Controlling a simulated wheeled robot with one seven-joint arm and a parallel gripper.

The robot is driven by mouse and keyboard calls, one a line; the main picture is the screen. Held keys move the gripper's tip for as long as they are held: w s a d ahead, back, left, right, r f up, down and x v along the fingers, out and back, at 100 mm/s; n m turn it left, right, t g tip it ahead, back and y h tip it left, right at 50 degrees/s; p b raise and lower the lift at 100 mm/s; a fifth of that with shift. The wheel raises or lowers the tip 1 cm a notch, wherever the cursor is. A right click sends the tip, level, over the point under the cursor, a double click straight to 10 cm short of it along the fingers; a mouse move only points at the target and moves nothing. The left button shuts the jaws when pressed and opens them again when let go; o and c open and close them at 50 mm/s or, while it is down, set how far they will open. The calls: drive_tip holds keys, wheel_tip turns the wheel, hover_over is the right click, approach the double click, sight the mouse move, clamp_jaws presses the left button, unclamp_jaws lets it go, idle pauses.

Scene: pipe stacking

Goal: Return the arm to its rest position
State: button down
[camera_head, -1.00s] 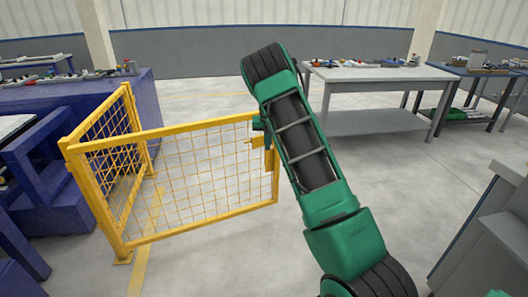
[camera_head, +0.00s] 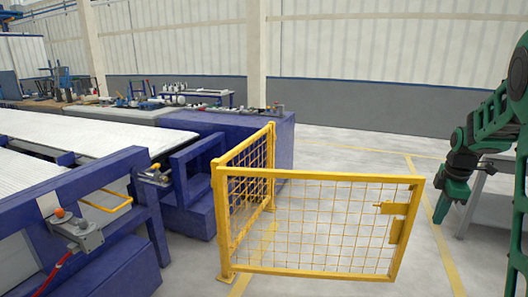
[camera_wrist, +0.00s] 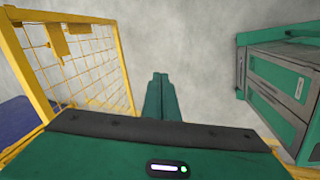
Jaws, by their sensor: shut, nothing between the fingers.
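My green arm (camera_head: 492,125) stands at the right edge of the head view, partly cut off by the frame. My gripper (camera_head: 440,212) hangs from it, pointing down, in front of a grey table. In the wrist view my gripper (camera_wrist: 160,78) has its two green fingers together, with nothing between them, above bare grey floor. No pipe is visible in either view.
A yellow mesh fence (camera_head: 318,178) stands left of my gripper and also shows in the wrist view (camera_wrist: 82,68). Blue conveyor frames (camera_head: 110,190) fill the left. A grey table (camera_head: 490,205) is partly hidden behind my arm. Open floor (camera_head: 360,152) lies behind the fence.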

drive_tip(key=s+a+m, duration=0.4)
drive_tip(key=s+m, duration=0.2)
drive_tip(key=s, duration=0.6)
drive_tip(key=s+a+r+m+g, duration=0.1)
drive_tip(key=s+a+m, duration=0.3)
drive_tip(key=s+m, duration=0.3)
drive_tip(key=s+a+m, duration=0.4)
drive_tip(key=s+m, duration=0.3)
drive_tip(key=s, duration=0.9)
drive_tip(key=shift+s+a+r+g+y, duration=0.3)
drive_tip(key=shift+s+y, duration=0.05)
drive_tip(key=shift+y, duration=0.05)
